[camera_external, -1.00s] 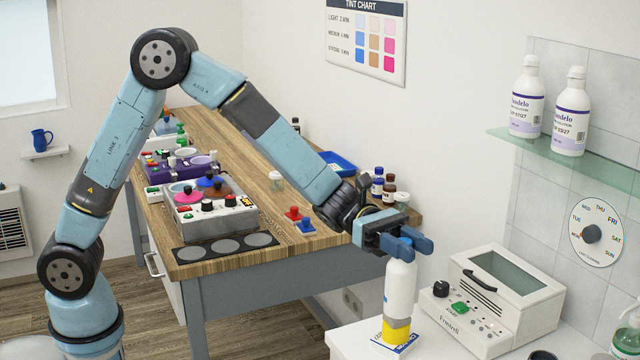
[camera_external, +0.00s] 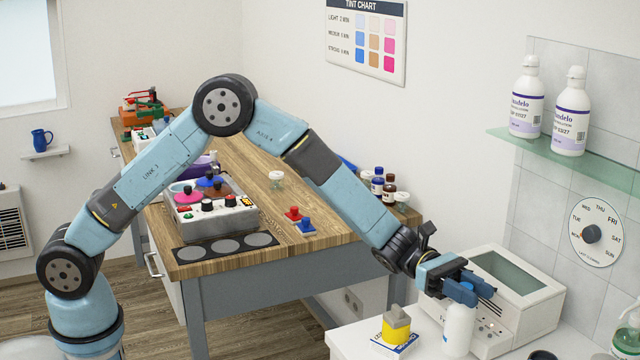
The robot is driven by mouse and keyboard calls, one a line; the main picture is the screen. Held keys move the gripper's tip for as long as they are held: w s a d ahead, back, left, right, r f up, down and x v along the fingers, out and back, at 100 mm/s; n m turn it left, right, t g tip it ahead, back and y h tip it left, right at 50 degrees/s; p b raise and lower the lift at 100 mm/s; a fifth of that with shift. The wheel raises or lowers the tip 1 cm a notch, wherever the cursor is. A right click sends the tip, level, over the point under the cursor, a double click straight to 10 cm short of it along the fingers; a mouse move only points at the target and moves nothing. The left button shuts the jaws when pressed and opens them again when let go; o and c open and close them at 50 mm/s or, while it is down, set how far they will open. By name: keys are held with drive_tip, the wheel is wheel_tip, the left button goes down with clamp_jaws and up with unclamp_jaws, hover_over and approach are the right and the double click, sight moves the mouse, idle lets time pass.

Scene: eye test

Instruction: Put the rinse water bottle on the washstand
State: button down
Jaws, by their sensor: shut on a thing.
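The rinse water bottle (camera_external: 459,330) is white with a blue top and a small blue mark on its side. My gripper (camera_external: 470,291) is shut around its upper part, and its fingers hide much of the top. The bottle is upright over the white washstand top (camera_external: 350,338), in front of a white boxy device. Its lower end is near the washstand's surface; I cannot tell whether it touches.
The white device (camera_external: 510,300) is close behind my gripper. A dark round thing (camera_external: 542,355) is at the bottom right. A wooden workbench (camera_external: 285,240) is behind left.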

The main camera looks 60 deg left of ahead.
sight(460, 319)
wheel_tip(460, 319, down, 3)
drive_tip(key=shift+w+d+f, duration=0.1)
drive_tip(key=shift+w+f, duration=0.05)
drive_tip(key=shift+f, duration=0.05)
drive_tip(key=c, duration=0.7)
unclamp_jaws()
drive_tip(key=shift+c, duration=0.2)
